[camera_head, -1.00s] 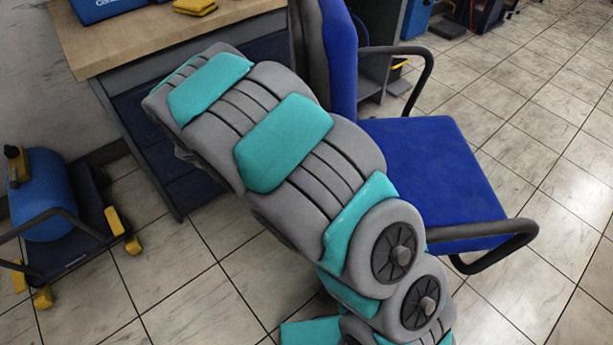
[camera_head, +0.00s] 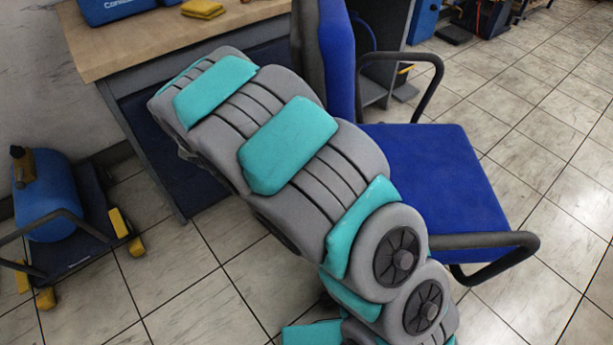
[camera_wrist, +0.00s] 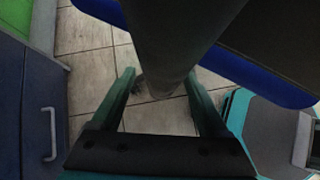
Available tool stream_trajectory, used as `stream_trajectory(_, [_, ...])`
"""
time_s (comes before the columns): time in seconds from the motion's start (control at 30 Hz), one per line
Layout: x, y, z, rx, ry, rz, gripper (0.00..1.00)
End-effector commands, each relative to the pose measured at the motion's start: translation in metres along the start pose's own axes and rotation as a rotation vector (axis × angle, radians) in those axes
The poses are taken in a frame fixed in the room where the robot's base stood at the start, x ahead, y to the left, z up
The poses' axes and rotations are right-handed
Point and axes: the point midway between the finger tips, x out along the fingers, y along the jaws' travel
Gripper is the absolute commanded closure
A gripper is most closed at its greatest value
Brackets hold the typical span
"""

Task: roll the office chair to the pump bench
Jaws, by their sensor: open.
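The office chair (camera_head: 430,185) has a blue seat, a blue back and dark armrests. In the head view it stands right of my grey and teal arm, which hides part of it. In the wrist view, my gripper (camera_wrist: 160,90) is open, with one finger on each side of a dark upright bar (camera_wrist: 178,45) that seems to be part of the chair back. I cannot tell whether the fingers touch the bar. The gripper is hidden in the head view. A wood-topped bench (camera_head: 130,42) stands behind the chair, at upper left; I cannot tell whether it is the pump bench.
A low cart (camera_head: 85,235) with a blue tank (camera_head: 52,190) stands on the floor at the left. A blue case and yellow items lie on the bench. The tiled floor (camera_head: 555,140) at the right is clear. A cabinet with a handle (camera_wrist: 48,135) is close in the wrist view.

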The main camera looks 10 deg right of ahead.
Motion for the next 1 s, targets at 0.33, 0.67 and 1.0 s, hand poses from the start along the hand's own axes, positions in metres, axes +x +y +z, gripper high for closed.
stream_trajectory(0.33, [-0.034, 0.002, -0.002, 0.002, 0.004, 0.008, 0.22])
stream_trajectory(0.67, [-0.074, 0.0, -0.001, -0.002, 0.0, 0.0, 0.22])
stream_trajectory(1.0, [-0.078, 0.0, -0.001, -0.001, 0.0, 0.0, 0.22])
